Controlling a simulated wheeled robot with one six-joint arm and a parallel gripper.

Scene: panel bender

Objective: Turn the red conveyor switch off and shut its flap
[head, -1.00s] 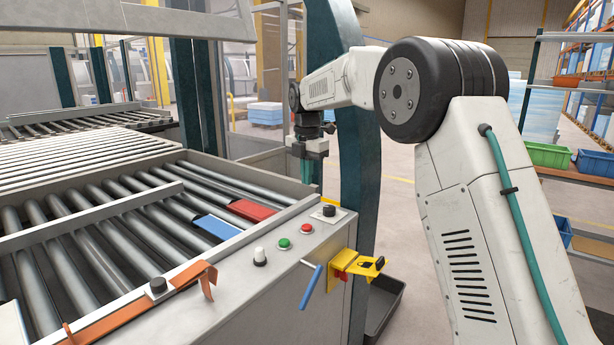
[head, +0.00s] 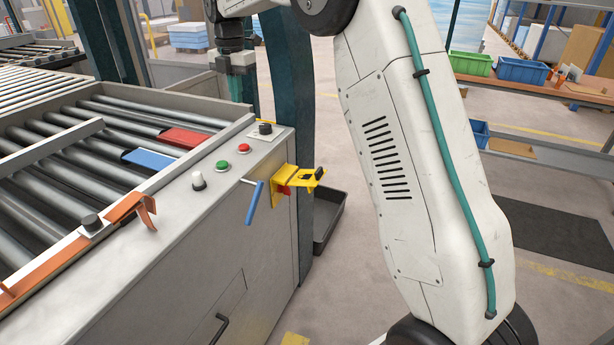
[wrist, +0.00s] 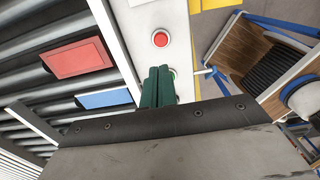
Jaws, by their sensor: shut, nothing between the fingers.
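The yellow switch housing (head: 281,172) is on the end face of the grey conveyor cabinet in the head view. A small part of the red switch (head: 284,189) shows at it; its setting cannot be read. A yellow flap (head: 308,182) with a black part on it sticks out to the right, standing open. My gripper (head: 241,88) hangs above and left of the housing, beyond the cabinet's corner, clear of both. Its green fingers (wrist: 157,86) are together and empty in the wrist view. They cover part of the button panel.
A blue-handled lever (head: 254,202) sticks out just left of the housing. White, green and red buttons (head: 244,148) and a black knob (head: 265,128) line the cabinet top. Red (head: 183,137) and blue (head: 149,159) plates lie by the rollers. A dark bin (head: 329,222) stands below.

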